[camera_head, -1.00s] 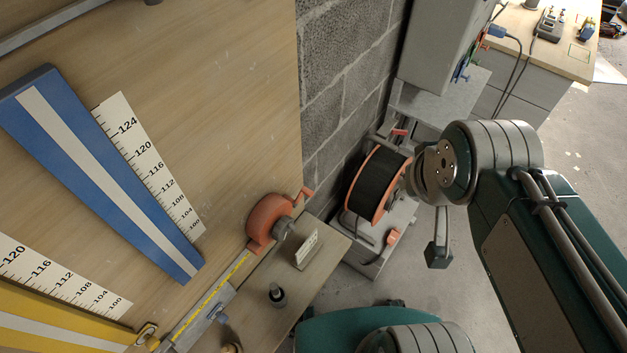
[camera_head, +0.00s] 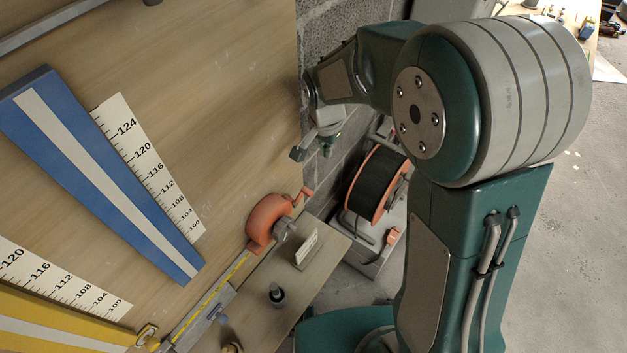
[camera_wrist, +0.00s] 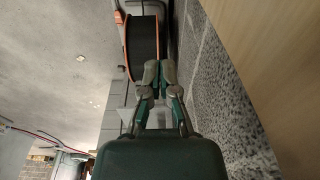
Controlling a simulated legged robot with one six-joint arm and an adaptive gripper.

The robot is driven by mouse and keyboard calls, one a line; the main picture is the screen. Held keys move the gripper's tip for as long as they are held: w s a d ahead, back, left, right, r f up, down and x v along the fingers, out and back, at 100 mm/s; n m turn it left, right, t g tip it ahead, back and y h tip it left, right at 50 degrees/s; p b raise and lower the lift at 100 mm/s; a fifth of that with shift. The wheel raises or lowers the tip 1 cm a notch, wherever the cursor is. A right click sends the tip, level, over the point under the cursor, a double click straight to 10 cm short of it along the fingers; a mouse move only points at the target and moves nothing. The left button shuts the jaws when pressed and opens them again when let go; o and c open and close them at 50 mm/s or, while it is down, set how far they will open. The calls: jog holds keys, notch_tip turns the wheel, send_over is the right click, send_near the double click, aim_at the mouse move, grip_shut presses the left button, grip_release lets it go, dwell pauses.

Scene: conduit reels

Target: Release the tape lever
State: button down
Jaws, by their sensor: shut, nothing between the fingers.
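The orange tape housing (camera_head: 266,220) sits at the edge of the wooden board in the head view, with the yellow tape (camera_head: 222,287) running down-left from it. A small orange lever (camera_head: 304,195) sticks out at its upper right. My gripper (camera_head: 311,153) is above the lever in the picture and apart from it, near the block wall. In the wrist view my gripper (camera_wrist: 160,72) has its fingers together and empty. The tape housing and lever do not show in the wrist view.
A black-and-orange reel (camera_head: 375,185) stands on a grey base to the right of the wall edge; it also shows in the wrist view (camera_wrist: 142,42). A small upright plate (camera_head: 307,249) and a dark knob (camera_head: 277,294) stand on the wooden ledge. A block wall (camera_head: 328,90) is close behind my gripper.

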jog(key=shift+w+a+f, duration=0.2)
jog(key=shift+a+f, duration=0.05)
jog(key=shift+f, duration=0.25)
jog(key=shift+w+a+f, duration=0.15)
jog(key=shift+a+f, duration=0.05)
jog(key=shift+f, duration=0.3)
notch_tip(320, 180, down, 9)
jog(key=s+a, duration=0.2)
jog(key=shift+s, duration=0.25)
